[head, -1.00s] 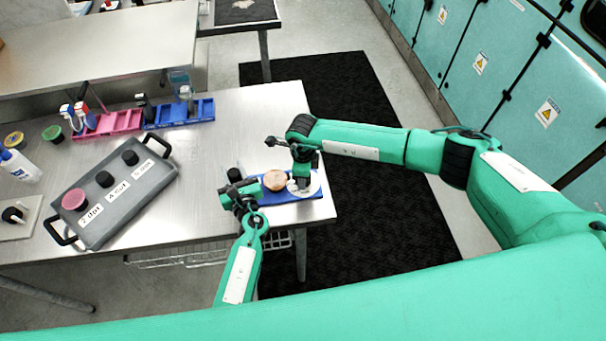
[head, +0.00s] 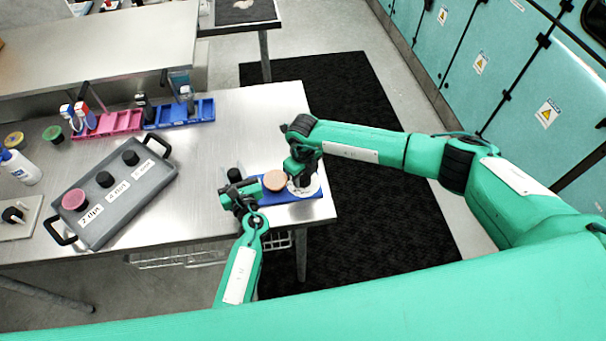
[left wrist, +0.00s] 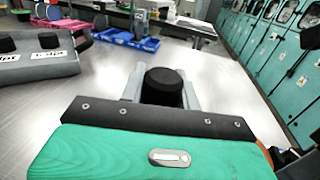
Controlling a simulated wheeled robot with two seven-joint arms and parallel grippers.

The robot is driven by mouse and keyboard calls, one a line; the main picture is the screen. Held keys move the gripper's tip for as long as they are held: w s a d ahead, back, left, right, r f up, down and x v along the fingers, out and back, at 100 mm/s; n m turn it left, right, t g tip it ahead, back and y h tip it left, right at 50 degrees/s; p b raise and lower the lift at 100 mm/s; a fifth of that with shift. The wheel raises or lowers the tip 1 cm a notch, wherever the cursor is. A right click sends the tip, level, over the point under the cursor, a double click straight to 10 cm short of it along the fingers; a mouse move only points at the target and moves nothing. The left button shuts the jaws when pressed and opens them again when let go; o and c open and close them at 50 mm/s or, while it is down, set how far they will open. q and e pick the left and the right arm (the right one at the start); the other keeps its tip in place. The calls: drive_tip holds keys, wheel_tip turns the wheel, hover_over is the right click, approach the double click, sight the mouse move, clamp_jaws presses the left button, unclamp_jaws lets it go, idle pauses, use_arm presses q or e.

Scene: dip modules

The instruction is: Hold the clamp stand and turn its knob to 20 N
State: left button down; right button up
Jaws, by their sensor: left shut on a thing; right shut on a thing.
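The clamp stand has a blue base (head: 305,210) at the table's right front corner. On it are a copper-coloured disc (head: 274,180) and a white dial (head: 315,184). A black-topped post (head: 234,174) stands at its left end. My left gripper (head: 241,189) is shut on this post; in the left wrist view the black top (left wrist: 163,86) sits between the grey fingers. My right gripper (head: 301,181) points down over the white dial, shut on the knob there. The gripper hides most of the knob, and I cannot read the dial's marks or setting.
A grey box (head: 125,205) with handles, labels and several round pads lies to the left. Pink (head: 112,122) and blue (head: 190,115) trays stand behind. The table between is clear. A black mat (head: 370,150) covers the floor beyond the right edge.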

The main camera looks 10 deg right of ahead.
idle(0.5)
drive_tip(key=o, duration=0.7)
wheel_tip(320, 180, up, 12)
use_arm(q)
drive_tip(key=c, duration=0.9)
unclamp_jaws()
drive_tip(key=shift+c, duration=0.2)
